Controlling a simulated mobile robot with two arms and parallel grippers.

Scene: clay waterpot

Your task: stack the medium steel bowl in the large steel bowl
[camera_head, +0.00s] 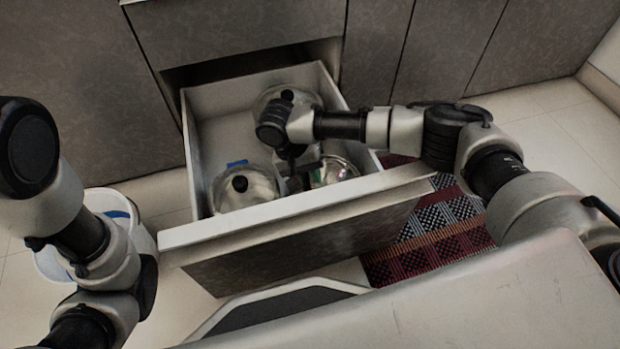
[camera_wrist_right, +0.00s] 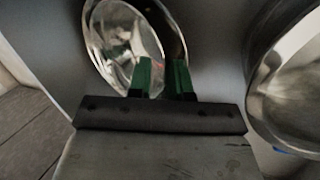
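Several shiny steel pieces lie in the open drawer (camera_head: 172,237). A wide one (camera_head: 273,97) is at the back, partly hidden by my arm. A rounded one (camera_head: 262,190) with a dark round spot is front left, and a smaller-looking one (camera_head: 345,165) is front right. Which is medium or large is unclear. My right gripper (camera_head: 303,178) is down between the front two. In the wrist view its green fingers (camera_wrist_right: 161,70) are close together at the rim of a steel bowl (camera_wrist_right: 112,35); contact is unclear. Another steel bowl (camera_wrist_right: 292,85) is at the right. My left gripper is not visible.
The drawer's side walls and front panel (camera_head: 290,245) surround the bowls closely. A small blue item (camera_head: 236,163) lies inside. A white bucket (camera_head: 52,268) stands left on the floor, and a patterned rug (camera_head: 425,245) lies to the right.

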